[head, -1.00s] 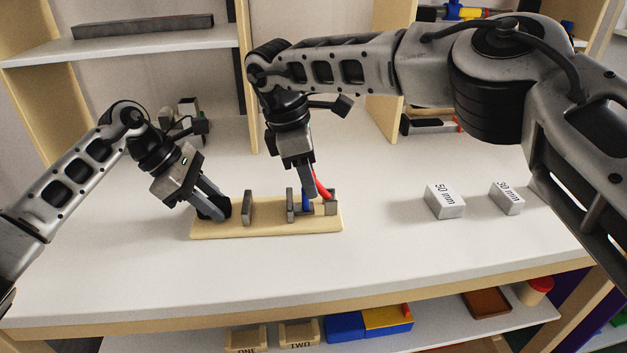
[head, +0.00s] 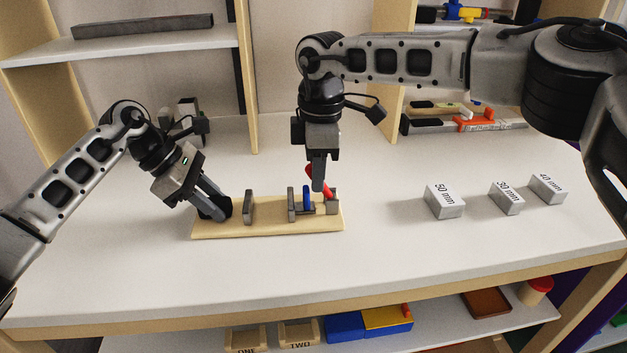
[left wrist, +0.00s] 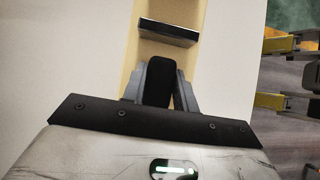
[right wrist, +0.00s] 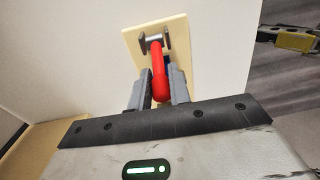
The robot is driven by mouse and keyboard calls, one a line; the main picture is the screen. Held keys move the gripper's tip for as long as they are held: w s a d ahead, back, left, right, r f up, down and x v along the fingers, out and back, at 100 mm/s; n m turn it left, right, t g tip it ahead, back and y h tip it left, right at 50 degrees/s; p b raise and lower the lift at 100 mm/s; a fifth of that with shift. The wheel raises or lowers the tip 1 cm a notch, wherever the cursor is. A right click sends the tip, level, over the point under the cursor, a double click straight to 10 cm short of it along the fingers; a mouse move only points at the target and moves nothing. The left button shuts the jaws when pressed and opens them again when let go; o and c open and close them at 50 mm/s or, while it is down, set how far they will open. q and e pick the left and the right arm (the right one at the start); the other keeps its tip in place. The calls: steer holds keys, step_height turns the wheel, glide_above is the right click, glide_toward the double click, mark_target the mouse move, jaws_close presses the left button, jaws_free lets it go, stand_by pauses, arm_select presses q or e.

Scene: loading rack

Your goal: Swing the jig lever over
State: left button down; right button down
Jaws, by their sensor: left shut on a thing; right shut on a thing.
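The jig is a pale wooden board (head: 265,229) with grey upright plates, lying near the table's front. Its red lever (head: 311,171) is at the right end, leaning, partly hidden by my right gripper (head: 319,186). That gripper is shut on the lever; the lever (right wrist: 158,75) lies between its fingers in the right wrist view. A blue piece (head: 307,197) stands beside a grey plate just left of the lever. My left gripper (head: 214,207) is shut on a black block (left wrist: 160,80) at the board's left end.
Metal blocks marked 50 mm (head: 445,202), 30 mm (head: 507,199) and 40 mm (head: 546,188) stand to the right. Tools lie at the back right by the orange clamp (head: 474,124). The table between the jig and the blocks is clear.

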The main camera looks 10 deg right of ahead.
mark_target(329, 189)
steer(key=shift+d, duration=0.1)
steer(key=shift+d+y, duration=0.8)
steer(key=shift+y, duration=0.3)
steer(key=shift+d+r+y, duration=0.1)
steer(key=shift+d+y, duration=0.1)
steer(key=shift+y, duration=0.3)
steer(key=shift+s+d+y, duration=0.1)
steer(key=shift+d+y, duration=0.85)
steer(key=shift+y, duration=0.65)
steer(key=shift+d+f+y, duration=0.45)
steer(key=shift+d+y, duration=0.05)
steer(key=shift+y, duration=0.4)
steer(key=shift+d+t+y, duration=0.3)
steer(key=shift+y, duration=0.4)
